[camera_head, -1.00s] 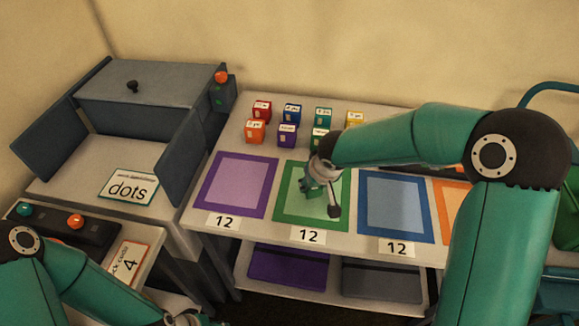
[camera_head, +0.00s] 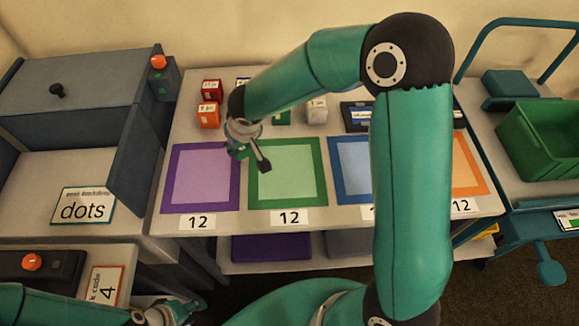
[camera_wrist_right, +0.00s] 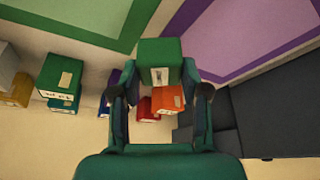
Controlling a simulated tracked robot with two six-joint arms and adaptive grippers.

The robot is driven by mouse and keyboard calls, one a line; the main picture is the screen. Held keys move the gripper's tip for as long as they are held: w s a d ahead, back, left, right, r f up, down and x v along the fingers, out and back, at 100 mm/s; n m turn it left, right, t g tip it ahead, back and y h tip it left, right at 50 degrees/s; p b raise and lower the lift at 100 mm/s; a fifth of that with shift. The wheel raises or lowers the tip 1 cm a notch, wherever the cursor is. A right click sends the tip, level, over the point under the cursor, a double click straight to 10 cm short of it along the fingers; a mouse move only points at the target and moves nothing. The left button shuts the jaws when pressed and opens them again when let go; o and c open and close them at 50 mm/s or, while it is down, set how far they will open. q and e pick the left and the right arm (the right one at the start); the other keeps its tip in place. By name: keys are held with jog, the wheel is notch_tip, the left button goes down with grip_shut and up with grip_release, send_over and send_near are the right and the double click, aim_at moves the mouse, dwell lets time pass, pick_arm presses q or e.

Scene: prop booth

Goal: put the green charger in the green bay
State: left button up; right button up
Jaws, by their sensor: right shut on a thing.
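My right gripper (camera_head: 248,160) is shut on a green box, the green charger (camera_wrist_right: 160,62), with a small label I cannot read. In the head view the gripper mostly hides it. The gripper hangs over the gap between the purple bay (camera_head: 172,180) and the green bay (camera_head: 254,190), near their back edge. The green bay is a green frame with a pale, empty middle; it also shows in the right wrist view (camera_wrist_right: 115,40). My left gripper (camera_head: 178,312) is low at the bottom left, apparently open and empty.
Another green box (camera_head: 281,117) stands in the rows behind the bays, with red (camera_head: 212,87), orange (camera_head: 208,117) and grey (camera_head: 316,110) ones. A blue bay (camera_head: 345,195) and an orange bay (camera_head: 465,165) lie right. A green crate (camera_head: 548,150) stands far right.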

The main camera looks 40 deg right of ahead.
jog(key=shift+d+r, duration=0.25)
jog(key=shift+d, duration=0.25)
jog(key=s+d+r+n+y+b, duration=0.1)
jog(key=s+d+r+n, duration=0.2)
jog(key=d+r, duration=0.35)
notch_tip(320, 180, up, 9)
jog(key=n+g+y+b, duration=0.2)
jog(key=n+y, duration=0.1)
jog(key=n, duration=0.6)
send_over(282, 171)
jog(key=d, duration=0.2)
jog(key=f, duration=1.3)
jog(key=s+f, duration=0.1)
jog(key=f, duration=0.5)
jog(key=shift+a+f, duration=0.25)
jog(key=shift+f, duration=0.05)
jog(key=shift+f, duration=0.1)
jog(key=o, duration=1.2)
jog(key=v, duration=1.2)
jog(key=shift+w+a+r, duration=0.1)
jog(key=shift+w+r, duration=0.05)
jog(key=shift+r, duration=0.05)
